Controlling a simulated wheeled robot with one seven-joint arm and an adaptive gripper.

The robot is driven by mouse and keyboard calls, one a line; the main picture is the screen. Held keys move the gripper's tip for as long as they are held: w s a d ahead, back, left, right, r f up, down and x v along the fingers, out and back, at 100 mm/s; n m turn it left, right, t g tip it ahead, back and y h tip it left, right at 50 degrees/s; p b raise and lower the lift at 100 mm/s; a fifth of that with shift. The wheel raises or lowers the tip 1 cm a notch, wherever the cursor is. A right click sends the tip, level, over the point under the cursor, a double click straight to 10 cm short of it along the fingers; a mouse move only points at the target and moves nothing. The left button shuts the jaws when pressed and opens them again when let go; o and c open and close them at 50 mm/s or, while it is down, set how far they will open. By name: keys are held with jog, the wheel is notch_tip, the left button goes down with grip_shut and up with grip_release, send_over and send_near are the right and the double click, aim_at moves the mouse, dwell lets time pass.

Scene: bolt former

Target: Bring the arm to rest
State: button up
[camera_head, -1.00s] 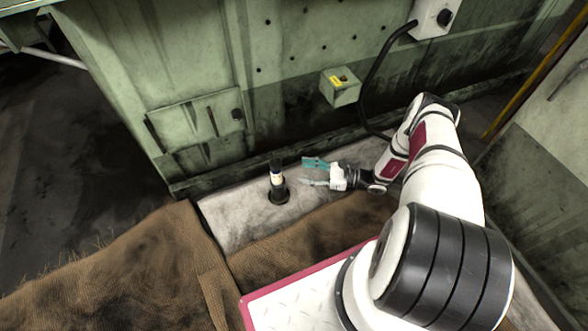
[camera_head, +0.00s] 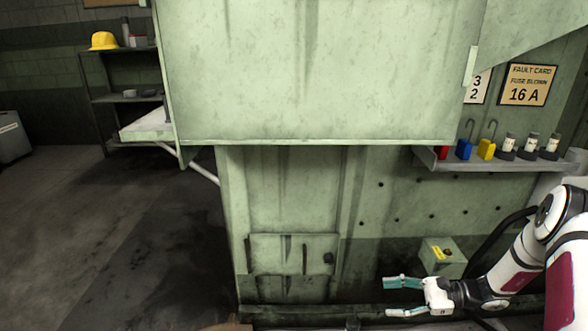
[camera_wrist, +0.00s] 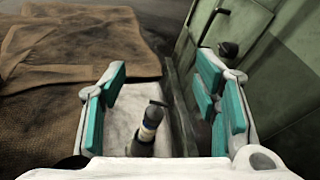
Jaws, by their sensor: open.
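My arm reaches in from the right of the head view. My gripper (camera_head: 398,298) is open and empty, low in front of the green machine, its two teal-padded fingers apart and pointing left. In the wrist view my gripper (camera_wrist: 165,95) shows its fingers on both sides of the picture. A dark cylinder with a pale band (camera_wrist: 150,122) stands upright on the pale ledge (camera_wrist: 124,118), seen between the fingers with no visible contact.
The green machine (camera_head: 310,75) fills the middle. A shelf (camera_head: 500,165) holds several fuses and coloured padlocks. A card (camera_head: 528,85) reads 16 A. Brown sacking (camera_wrist: 60,60) lies beside the ledge. Open floor is left.

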jog(key=s+a+r+n+g+h, duration=0.2)
jog(key=s+a+r+n, duration=0.15)
jog(key=r, duration=0.55)
jog(key=s+a+r+n+g+h, duration=0.25)
jog(key=s+r, duration=0.25)
jog(key=r, duration=0.5)
jog(key=s+a+r+n+g+h, duration=0.25)
jog(key=s+r+n, duration=0.2)
jog(key=r, duration=0.45)
jog(key=s+r+n+t+h+p, duration=0.1)
jog(key=s+r+n+t+h, duration=0.2)
jog(key=s, duration=0.9)
jog(key=s+r+n+t+h, duration=0.1)
jog(key=s+r+n+h, duration=0.3)
jog(key=s, duration=0.8)
notch_tip(320, 180, up, 39)
jog(key=d+t+p, duration=0.1)
jog(key=t+p, duration=0.3)
jog(key=p, duration=3.4)
jog(key=shift+h, duration=0.4)
jog(key=shift+f, duration=0.1)
